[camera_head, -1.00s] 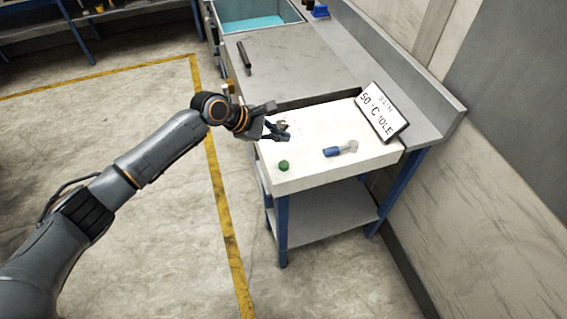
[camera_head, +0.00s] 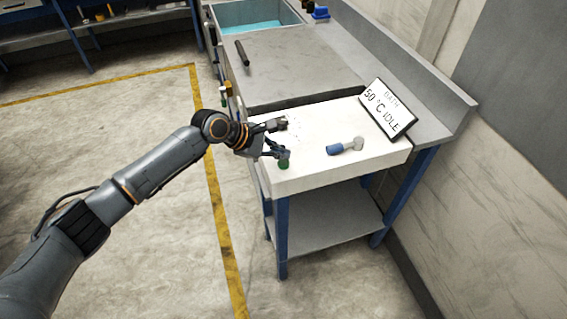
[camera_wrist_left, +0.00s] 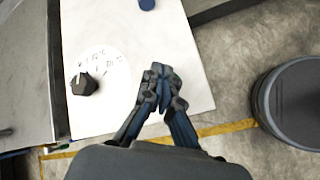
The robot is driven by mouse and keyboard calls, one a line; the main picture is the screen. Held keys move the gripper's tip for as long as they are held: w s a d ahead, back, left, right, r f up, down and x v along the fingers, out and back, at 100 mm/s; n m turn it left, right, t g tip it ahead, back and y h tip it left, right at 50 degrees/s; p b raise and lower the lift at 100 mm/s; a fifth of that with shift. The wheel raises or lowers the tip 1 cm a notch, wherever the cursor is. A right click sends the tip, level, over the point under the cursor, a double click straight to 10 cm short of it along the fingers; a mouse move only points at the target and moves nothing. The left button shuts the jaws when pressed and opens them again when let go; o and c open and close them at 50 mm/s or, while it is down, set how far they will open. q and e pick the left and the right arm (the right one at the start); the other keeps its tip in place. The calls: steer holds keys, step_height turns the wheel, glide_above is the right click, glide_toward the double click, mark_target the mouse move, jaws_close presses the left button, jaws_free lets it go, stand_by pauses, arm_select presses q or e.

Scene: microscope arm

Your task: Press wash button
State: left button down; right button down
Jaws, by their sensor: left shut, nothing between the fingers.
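A small round green button (camera_head: 284,163) sits near the front left of the white panel (camera_head: 310,178); no label shows on it. My left gripper (camera_head: 280,152) is shut and empty, its fingertips right at the button and partly covering it in the head view. I cannot tell whether they touch it. In the left wrist view the closed fingertips (camera_wrist_left: 161,78) are over the white panel, and the button is hidden. A display (camera_head: 388,109) at the back of the panel reads "BATH 50 °C IDLE". My right gripper is out of view.
A dark dial knob (camera_wrist_left: 83,84) with temperature marks is beside the gripper. A blue-handled lever (camera_head: 345,146) lies on the panel to the right. A water bath (camera_head: 255,20) is at the far end. The floor at the front is clear.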

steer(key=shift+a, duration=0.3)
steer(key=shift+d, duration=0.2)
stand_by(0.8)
arm_select(q)
steer(key=shift+f, duration=0.1)
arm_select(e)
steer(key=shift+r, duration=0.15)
arm_select(q)
steer(key=shift+f+p, duration=0.15)
steer(key=shift+p, duration=0.15)
steer(key=shift+f, duration=0.15)
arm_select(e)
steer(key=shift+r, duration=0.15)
